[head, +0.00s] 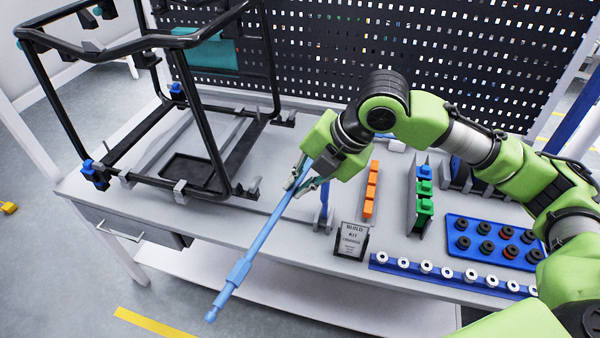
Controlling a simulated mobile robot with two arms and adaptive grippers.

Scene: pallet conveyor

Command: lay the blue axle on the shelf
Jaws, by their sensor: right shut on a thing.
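The blue axle (262,235) is a long light-blue rod with a thicker collar near its lower end. My right gripper (302,184) is shut on it near its upper end. The axle slants down and left, with its lower end past the table's front edge in the picture. A pale shelf (370,316) shows below the tabletop, and the axle crosses in front of part of it. I cannot tell the height of the axle's lower end relative to the shelf. My left gripper is not in view.
A black tubular frame (205,125) stands on the left of the workbench (300,225). Right of the gripper are a small sign (352,240), orange blocks (371,190), green blocks (424,205), a blue tray (457,225) and a blue rail of white rings (462,279). A perforated panel (420,50) stands behind.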

